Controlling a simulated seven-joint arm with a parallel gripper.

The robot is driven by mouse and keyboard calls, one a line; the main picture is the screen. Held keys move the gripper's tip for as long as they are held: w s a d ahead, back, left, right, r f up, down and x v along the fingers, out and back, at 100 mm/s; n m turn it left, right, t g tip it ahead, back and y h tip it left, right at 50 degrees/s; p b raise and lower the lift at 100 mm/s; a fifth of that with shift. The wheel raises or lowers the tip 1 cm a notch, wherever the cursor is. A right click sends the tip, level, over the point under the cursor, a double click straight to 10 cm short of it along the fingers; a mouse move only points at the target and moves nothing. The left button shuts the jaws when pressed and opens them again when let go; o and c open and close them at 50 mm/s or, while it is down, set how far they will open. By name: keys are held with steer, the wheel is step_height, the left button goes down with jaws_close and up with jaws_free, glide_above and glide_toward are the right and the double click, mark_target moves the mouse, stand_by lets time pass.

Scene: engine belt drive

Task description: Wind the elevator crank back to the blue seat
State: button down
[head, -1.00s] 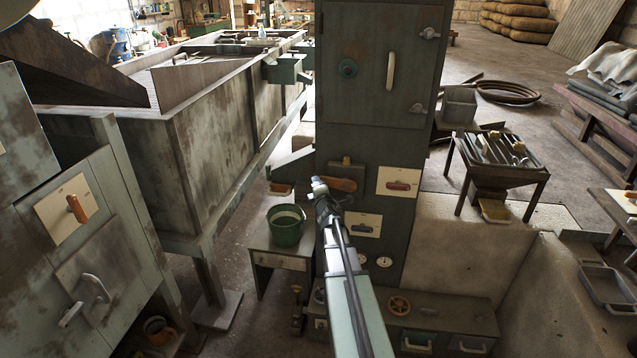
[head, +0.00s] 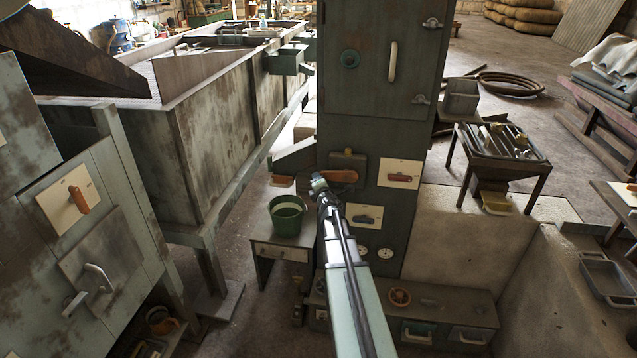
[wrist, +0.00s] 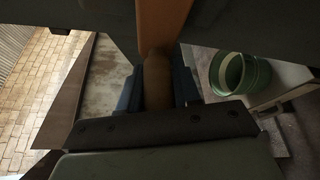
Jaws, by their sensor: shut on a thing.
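The elevator crank (head: 341,176) has an orange-brown arm and sits in front of a small grey box on the tall green cabinet (head: 385,75). My gripper (head: 317,183) is at the crank's left end, in front of the cabinet. In the wrist view the orange arm (wrist: 163,22) comes down from the top edge. It meets a brown rounded grip (wrist: 157,82) between my dark fingers (wrist: 158,92), which are shut on it. I cannot make out a blue seat near the crank for certain. My gripper and arm hide part of the cabinet behind them.
A green bucket (head: 287,216) stands on a small table to the left. A long metal tank (head: 225,130) stands behind it.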

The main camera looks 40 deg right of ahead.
steer(key=shift+s+d, duration=0.1)
steer(key=shift+d, duration=0.15)
steer(key=c, duration=1)
jaws_free()
steer(key=shift+o, duration=0.6)
steer(key=shift+a, duration=0.1)
steer(key=v, duration=1.3)
steer(key=shift+s+a, duration=0.2)
steer(key=shift+s, duration=0.1)
steer(key=shift+r, duration=0.1)
